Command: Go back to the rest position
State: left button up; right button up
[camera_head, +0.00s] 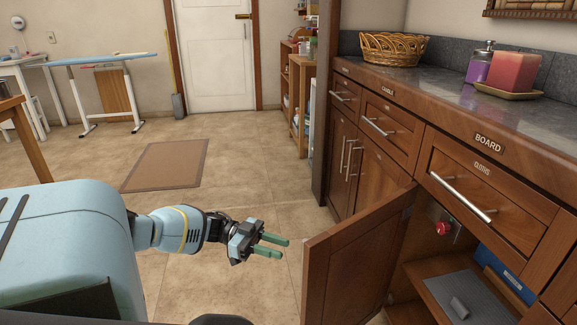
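My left gripper (274,246) reaches out over the floor in the lower middle of the head view. Its two green fingers are apart with a gap between them, and nothing shows between them. Its tips point right, toward the edge of the open cabinet door (350,255), and look a little short of it. My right gripper is not in view.
The open cabinet door juts out from the counter (455,105) on the right. Inside the cabinet are a shelf (430,290) and a red knob (443,229). A basket (392,48) stands on the counter. An ironing board (100,60) stands far left. The floor (235,180) ahead is open.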

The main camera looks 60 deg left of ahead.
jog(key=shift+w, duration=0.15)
